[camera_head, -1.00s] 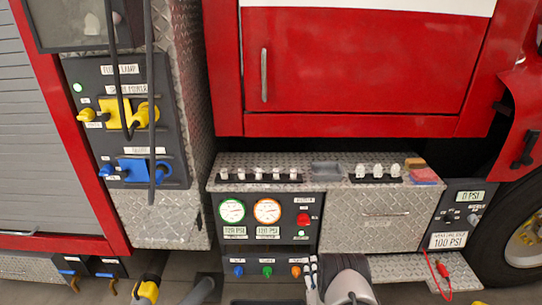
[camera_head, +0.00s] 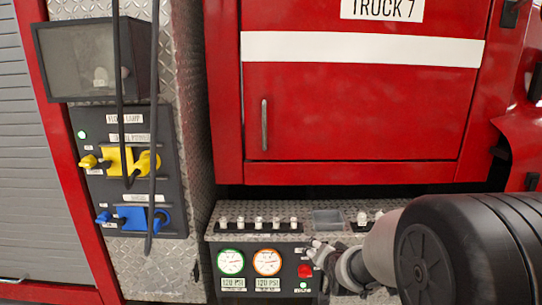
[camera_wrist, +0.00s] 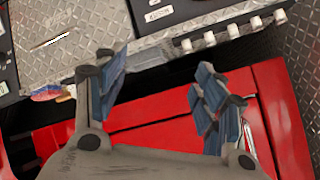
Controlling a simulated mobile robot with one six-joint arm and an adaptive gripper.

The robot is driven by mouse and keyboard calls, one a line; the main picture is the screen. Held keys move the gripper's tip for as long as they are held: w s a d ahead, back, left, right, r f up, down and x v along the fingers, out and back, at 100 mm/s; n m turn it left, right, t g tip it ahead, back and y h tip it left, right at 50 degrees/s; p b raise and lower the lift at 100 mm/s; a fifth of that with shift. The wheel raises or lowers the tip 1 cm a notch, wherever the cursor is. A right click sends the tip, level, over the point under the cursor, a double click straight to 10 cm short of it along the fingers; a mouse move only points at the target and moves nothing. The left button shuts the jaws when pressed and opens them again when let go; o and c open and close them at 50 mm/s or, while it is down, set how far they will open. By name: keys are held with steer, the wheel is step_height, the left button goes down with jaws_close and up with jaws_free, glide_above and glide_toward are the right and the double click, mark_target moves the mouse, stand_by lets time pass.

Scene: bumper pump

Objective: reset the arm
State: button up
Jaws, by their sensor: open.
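My gripper (camera_wrist: 158,92) is open and empty in the wrist view, its two blue-padded fingers spread apart. Behind the fingers are the red truck door (camera_wrist: 165,135) and the diamond-plate bumper ledge (camera_wrist: 75,35). In the head view my arm reaches in from the lower right and covers the right part of the bumper.
The bumper ledge (camera_head: 230,210) carries a row of white-capped knobs and a shallow tray (camera_head: 328,218). At left is a panel with a yellow plug (camera_head: 120,160) and a blue plug (camera_head: 130,217), with black cables hanging before it. A red and blue object (camera_wrist: 48,92) lies on the ledge.

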steer(key=s+r+n+g, duration=0.15)
steer(key=s+r, duration=0.25)
steer(key=s, duration=0.4)
steer(key=s+r+n+g, duration=0.15)
steer(key=s+r, duration=0.25)
steer(key=s, duration=0.4)
steer(key=s+n+g, duration=0.3)
steer(key=s, duration=1.8)
steer(key=shift+s+a+n, duration=0.2)
steer(key=shift+s+n, duration=0.2)
